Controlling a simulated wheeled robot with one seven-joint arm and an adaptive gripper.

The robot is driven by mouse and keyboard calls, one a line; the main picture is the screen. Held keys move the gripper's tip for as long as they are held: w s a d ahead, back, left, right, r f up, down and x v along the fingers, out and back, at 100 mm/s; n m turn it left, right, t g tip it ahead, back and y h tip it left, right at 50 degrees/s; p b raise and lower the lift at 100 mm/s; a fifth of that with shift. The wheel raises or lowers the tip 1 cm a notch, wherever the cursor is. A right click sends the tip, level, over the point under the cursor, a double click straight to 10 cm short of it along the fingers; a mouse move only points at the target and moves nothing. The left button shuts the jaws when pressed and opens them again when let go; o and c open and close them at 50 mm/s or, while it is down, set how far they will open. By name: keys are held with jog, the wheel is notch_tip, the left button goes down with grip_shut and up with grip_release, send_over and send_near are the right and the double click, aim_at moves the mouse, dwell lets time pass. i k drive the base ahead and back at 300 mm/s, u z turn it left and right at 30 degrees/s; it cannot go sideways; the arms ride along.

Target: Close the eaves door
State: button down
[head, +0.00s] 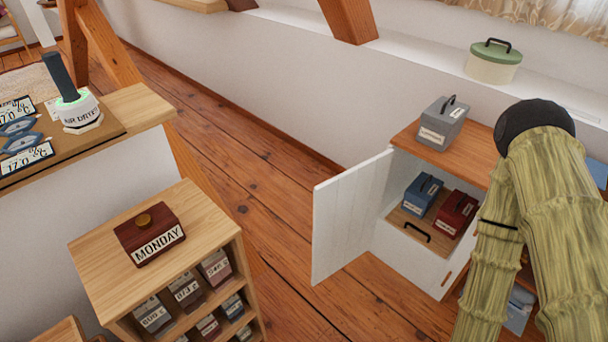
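The white eaves door (350,218) stands wide open. It is swung out to the left of a low white cabinet (418,264) with a wooden top. Inside the open cabinet, a blue box (423,194) and a red box (456,213) sit on a wooden board (408,219) with a black handle at its front. My arm, in a yellow-green sleeve, comes in at the right and hides part of the cabinet's right side. My gripper is out of view, so its state and its distance from the door do not show.
A grey box (442,123) stands on the cabinet top. A green-lidded pot (494,62) is on the white ledge behind. At front left is a wooden shelf unit (105,262) bearing a MONDAY box (149,236). Bare plank floor (272,198) lies between the shelf unit and the door.

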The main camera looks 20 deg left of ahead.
aim_at(347, 206)
jog(key=u, duration=0.75)
jog(key=i, duration=0.35)
jog(key=z, duration=0.05)
